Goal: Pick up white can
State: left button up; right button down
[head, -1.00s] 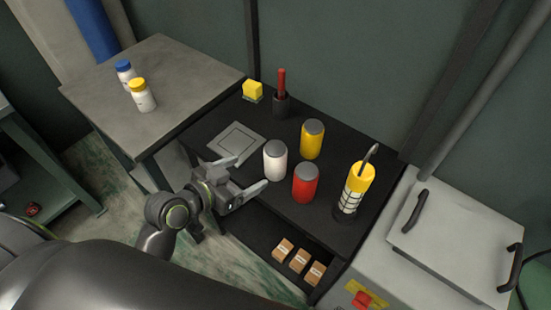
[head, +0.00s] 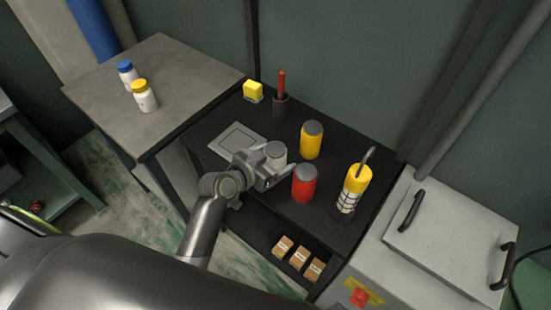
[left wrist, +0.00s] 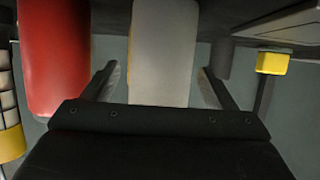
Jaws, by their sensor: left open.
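The white can (head: 276,153) with a grey top stands upright on the black table. In the head view my left gripper (head: 272,168) is at the can and hides its lower part. In the left wrist view the can (left wrist: 162,55) stands between the two open fingers (left wrist: 160,88), with a gap visible on each side. My left gripper is open and holds nothing. My right gripper is not in view.
A red can (head: 304,184) stands just right of the gripper, and a yellow can (head: 311,140) stands behind. A yellow bottle in a holder (head: 352,190) is further right. A flat grey square plate (head: 237,138) lies left of the white can.

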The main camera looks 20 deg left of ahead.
pick_arm(q)
jog(key=shift+w+d+f, duration=0.1)
jog(key=shift+w+d, duration=0.05)
jog(key=shift+w, duration=0.05)
jog(key=c, duration=1.2)
jog(key=shift+c, duration=0.3)
